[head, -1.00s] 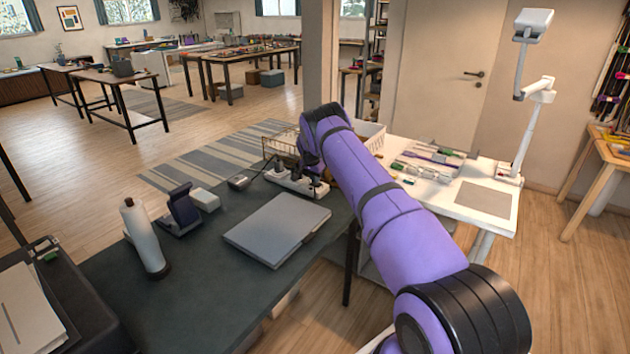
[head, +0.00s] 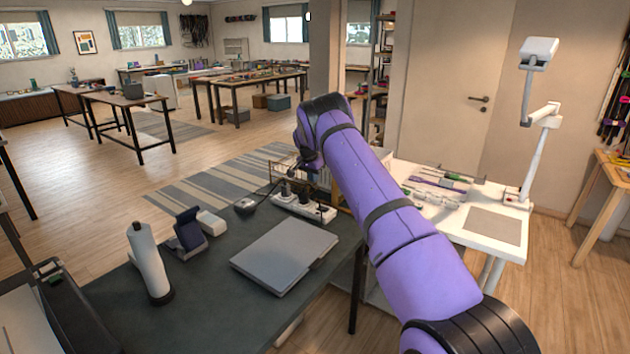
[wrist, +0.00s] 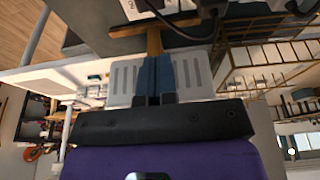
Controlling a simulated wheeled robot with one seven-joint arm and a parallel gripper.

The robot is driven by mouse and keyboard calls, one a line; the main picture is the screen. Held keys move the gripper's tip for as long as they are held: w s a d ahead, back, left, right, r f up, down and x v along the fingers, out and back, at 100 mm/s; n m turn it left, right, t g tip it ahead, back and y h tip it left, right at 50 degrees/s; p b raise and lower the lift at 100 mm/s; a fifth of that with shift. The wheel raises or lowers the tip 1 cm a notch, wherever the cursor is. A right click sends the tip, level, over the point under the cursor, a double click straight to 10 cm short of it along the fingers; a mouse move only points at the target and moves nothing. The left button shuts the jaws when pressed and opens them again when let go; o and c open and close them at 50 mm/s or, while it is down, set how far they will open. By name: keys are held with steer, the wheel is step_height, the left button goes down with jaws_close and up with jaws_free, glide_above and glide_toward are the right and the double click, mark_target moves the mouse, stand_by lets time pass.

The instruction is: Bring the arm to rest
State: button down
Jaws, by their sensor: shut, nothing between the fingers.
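My purple arm (head: 385,215) reaches from the lower right of the head view up over the gap between the dark table and the white table. Its far end bends down near the power strip (head: 304,207); my gripper is hidden in that view. In the wrist view my gripper (wrist: 157,62) shows two blue fingers pressed together, with nothing between them. A white slotted bin (wrist: 125,80) lies behind the fingers there. The power strip (wrist: 155,8) with its dark cords is at the top edge of that view. I cannot tell how near the fingers are to either.
The dark table (head: 215,310) holds a closed grey laptop-like slab (head: 284,255), a white roll (head: 148,262) and a dark stand (head: 189,232). A wire basket (wrist: 224,72) stands beside the bin. The white table (head: 440,228) carries tools and a lamp (head: 540,120). Open floor lies left.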

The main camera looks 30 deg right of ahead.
stand_by(0.4)
steer(key=s+a+r+n+t, duration=0.1)
steer(key=s+a+r, duration=0.3)
steer(key=r, duration=0.5)
steer(key=s+a+r+n+y, duration=0.15)
steer(key=s+a+r, duration=0.35)
steer(key=r, duration=0.5)
steer(key=s+a+r+n+t, duration=0.15)
steer(key=s+a+r, duration=0.25)
steer(key=r, duration=0.5)
steer(key=s+a+r+n, duration=0.2)
steer(key=s+a+r, duration=0.25)
steer(key=s, duration=0.35)
steer(key=s+a+r+n, duration=0.1)
steer(key=s+a+r, duration=0.35)
steer(key=s, duration=0.35)
steer(key=s+a+f+n+t, duration=0.1)
steer(key=s+a, duration=0.4)
steer(key=s, duration=1)
steer(key=s+a+f+n+y, duration=0.1)
steer(key=s+a+n, duration=0.4)
steer(key=s, duration=0.9)
steer(key=shift+s+f+n+t, duration=0.35)
steer(key=shift+f+n, duration=0.05)
steer(key=shift+f, duration=0.45)
